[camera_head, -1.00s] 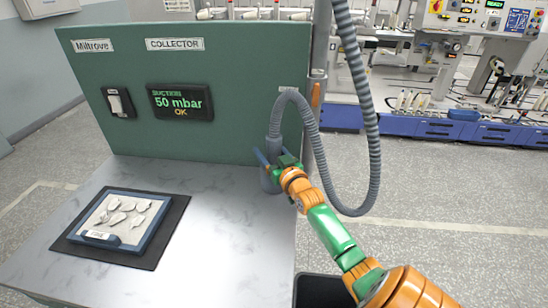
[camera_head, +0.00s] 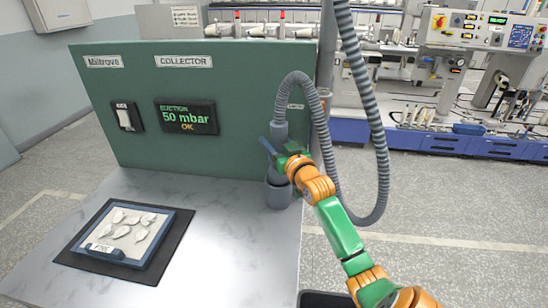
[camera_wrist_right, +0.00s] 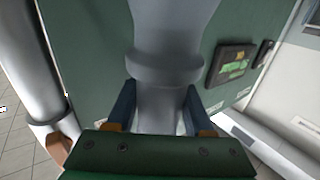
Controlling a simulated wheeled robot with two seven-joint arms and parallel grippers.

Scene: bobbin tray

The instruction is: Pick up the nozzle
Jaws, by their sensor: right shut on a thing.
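The nozzle (camera_head: 279,131) is a grey piece at the end of the ribbed grey hose, upright in front of the green collector panel. My right gripper (camera_head: 275,152) is shut on it, with a blue finger on each side. In the right wrist view the nozzle (camera_wrist_right: 163,75) runs down between the two fingers (camera_wrist_right: 160,112). A grey cup-shaped holder (camera_head: 279,194) stands just below, at the table's right edge. I cannot tell whether the nozzle's lower tip is clear of the holder. My left gripper is not in view.
The hose (camera_head: 380,190) loops down to the right of the arm. The collector panel (camera_head: 230,75) stands close behind the gripper. A blue-rimmed tray (camera_head: 178,226) with several pale pieces lies on a dark mat at the left. The tabletop (camera_head: 225,225) between is clear.

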